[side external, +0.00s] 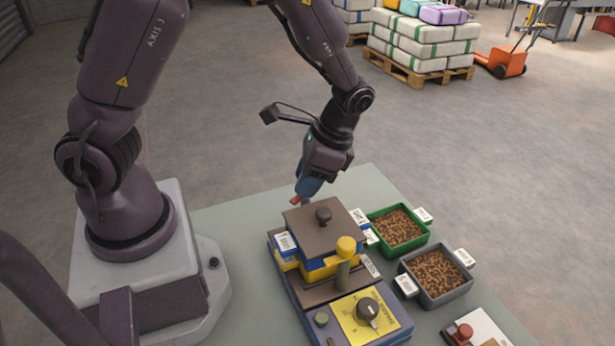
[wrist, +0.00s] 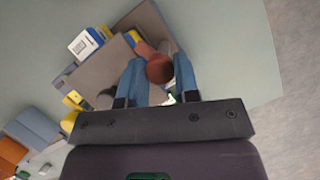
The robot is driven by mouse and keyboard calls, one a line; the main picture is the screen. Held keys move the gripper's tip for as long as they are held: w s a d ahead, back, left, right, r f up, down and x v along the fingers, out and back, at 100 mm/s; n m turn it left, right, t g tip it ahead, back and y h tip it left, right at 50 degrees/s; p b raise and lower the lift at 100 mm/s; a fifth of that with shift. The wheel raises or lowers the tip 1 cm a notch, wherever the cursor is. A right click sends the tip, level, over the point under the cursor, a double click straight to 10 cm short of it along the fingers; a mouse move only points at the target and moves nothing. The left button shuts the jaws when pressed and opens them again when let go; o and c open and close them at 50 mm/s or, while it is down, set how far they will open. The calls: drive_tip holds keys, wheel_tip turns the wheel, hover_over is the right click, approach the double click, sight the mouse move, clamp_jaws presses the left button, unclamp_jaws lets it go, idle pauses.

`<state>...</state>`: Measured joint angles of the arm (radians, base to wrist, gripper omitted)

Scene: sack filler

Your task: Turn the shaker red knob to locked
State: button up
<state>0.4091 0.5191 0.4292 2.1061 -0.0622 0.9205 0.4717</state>
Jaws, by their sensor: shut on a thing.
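The shaker (side external: 318,287) is a blue and yellow machine with a brown top plate (side external: 322,234). Its red knob (wrist: 158,68) sits at the side turned away from the side camera; in the side view only a small reddish part (side external: 296,201) shows below my fingers. My gripper (side external: 309,187) points down at that side of the shaker. In the wrist view its two blue fingers (wrist: 160,82) stand on either side of the red knob and are shut on it. Any lock marking by the knob is hidden.
A black dial (side external: 367,309) on a yellow panel and a yellow-topped lever (side external: 345,247) are at the shaker's front. A green bin (side external: 385,209) and a grey bin (side external: 405,268) of brown pellets stand to its right. A red button (side external: 464,332) is at front right.

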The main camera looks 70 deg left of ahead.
drive_tip(key=n+h, duration=0.1)
drive_tip(key=n, duration=0.2)
drive_tip(key=n+h, duration=0.1)
drive_tip(key=n, duration=0.3)
drive_tip(key=shift+a+h, duration=0.2)
drive_tip(key=shift+h, duration=0.2)
drive_tip(key=n+h, duration=0.1)
drive_tip(key=n, duration=0.2)
drive_tip(key=n+t+h, duration=0.1)
drive_tip(key=n, duration=0.2)
drive_tip(key=shift+a, duration=0.1)
drive_tip(key=shift+n, duration=0.5)
drive_tip(key=o, duration=0.9)
drive_tip(key=v, duration=1.3)
drive_tip(key=shift+a, duration=0.1)
